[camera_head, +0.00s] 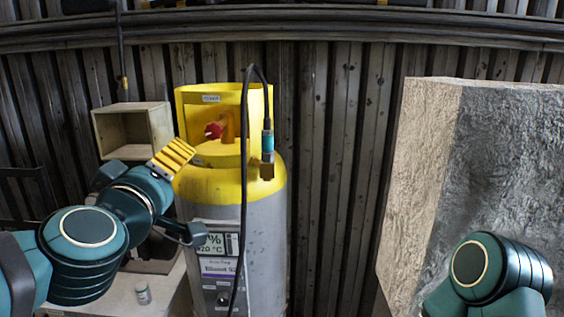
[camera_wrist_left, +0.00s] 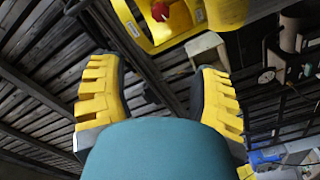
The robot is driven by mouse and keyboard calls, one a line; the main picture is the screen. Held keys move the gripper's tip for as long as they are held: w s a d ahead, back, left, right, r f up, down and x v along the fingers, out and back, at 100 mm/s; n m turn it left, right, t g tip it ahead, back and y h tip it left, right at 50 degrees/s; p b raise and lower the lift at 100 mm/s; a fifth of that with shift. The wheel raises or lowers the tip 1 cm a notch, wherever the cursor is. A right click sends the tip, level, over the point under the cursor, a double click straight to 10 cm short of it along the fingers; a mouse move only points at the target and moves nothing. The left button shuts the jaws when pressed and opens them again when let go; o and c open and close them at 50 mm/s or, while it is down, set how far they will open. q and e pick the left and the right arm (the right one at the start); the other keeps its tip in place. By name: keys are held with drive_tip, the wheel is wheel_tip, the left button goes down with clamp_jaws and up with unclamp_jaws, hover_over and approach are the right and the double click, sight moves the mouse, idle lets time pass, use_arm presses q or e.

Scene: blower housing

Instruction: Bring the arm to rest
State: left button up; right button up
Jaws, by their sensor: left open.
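My left gripper (camera_head: 173,158) has yellow fingers and reaches in from the left, in front of the left side of the gas cylinder (camera_head: 266,235). In the left wrist view both ridged fingers of the left gripper (camera_wrist_left: 160,88) stand wide apart with nothing held between them. The cylinder is grey with a yellow collar (camera_head: 258,102) and a red valve knob (camera_head: 214,130). The collar also shows at the top of the wrist view (camera_wrist_left: 226,14), beyond the fingertips. My right arm shows at the lower right in the head view, but its gripper is out of frame.
A black cable (camera_head: 243,200) loops over the collar, with a teal and silver fitting (camera_head: 267,141) hanging at its right. An open wooden box (camera_head: 102,128) stands behind my left arm. A rough block (camera_head: 420,170) stands right.

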use_arm(q)
drive_tip(key=w+d+f+m+g+h, duration=0.1)
drive_tip(key=w+f+g, duration=0.15)
drive_tip(key=f, duration=0.45)
drive_tip(key=w+d+f+m+g, duration=0.15)
drive_tip(key=w+f, duration=0.25)
drive_tip(key=f, duration=0.4)
wheel_tip(320, 180, down, 21)
drive_tip(key=s+d+m+g, duration=0.2)
drive_tip(key=m+g, duration=0.1)
drive_tip(key=g, duration=0.1)
drive_tip(key=s+d+f+m+g+h, duration=0.1)
drive_tip(key=s+f+g, duration=0.3)
drive_tip(key=s+f, duration=0.4)
drive_tip(key=s+d+f+m+g+h, duration=0.1)
drive_tip(key=s+f+g, duration=0.3)
drive_tip(key=s+f, duration=0.5)
wheel_tip(320, 180, down, 6)
drive_tip(key=shift+d+f+m, duration=0.15)
drive_tip(key=shift+d+m, duration=0.3)
drive_tip(key=shift+d, duration=0.05)
drive_tip(key=c, duration=0.3)
drive_tip(key=shift+a, duration=0.15)
